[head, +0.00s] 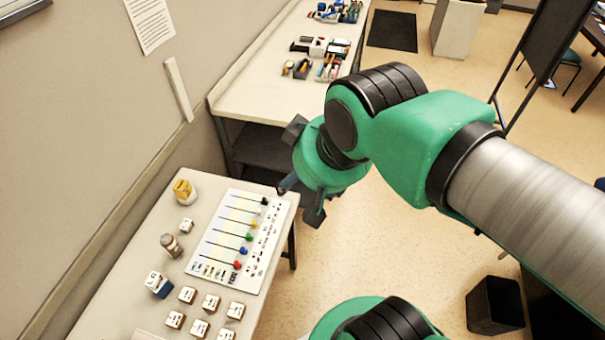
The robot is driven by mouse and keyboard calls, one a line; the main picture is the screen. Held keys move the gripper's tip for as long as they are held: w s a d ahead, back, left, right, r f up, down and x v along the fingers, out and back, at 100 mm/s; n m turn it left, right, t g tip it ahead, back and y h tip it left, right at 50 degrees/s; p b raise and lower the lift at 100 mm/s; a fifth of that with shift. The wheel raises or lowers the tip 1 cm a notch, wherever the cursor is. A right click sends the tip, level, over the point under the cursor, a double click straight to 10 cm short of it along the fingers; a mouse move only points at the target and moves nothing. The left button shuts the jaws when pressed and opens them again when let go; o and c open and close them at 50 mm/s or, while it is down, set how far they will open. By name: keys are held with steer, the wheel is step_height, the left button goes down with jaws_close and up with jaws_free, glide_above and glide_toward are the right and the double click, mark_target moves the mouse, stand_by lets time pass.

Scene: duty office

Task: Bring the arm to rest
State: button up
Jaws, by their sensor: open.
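My arm (420,140) comes in from the right, with green and black joints and a silver link, and bends down towards the left. My gripper (301,200) is at its end, open, with dark fingers spread apart and nothing seen between them. It appears by the right edge of the near white table (130,290); its height above the table is hard to tell. The wrist hides part of the floor and the far table's front.
On the near table are a white board (215,262) with coloured sliders, several small white-and-brown blocks (188,295), a yellow item (183,190) and a small bottle (171,245). A far table (260,90) holds tools. A black bin (494,305) stands at lower right.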

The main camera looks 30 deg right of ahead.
steer(key=shift+f, duration=0.1)
step_height(320, 180, down, 13)
steer(key=b, duration=1.3)
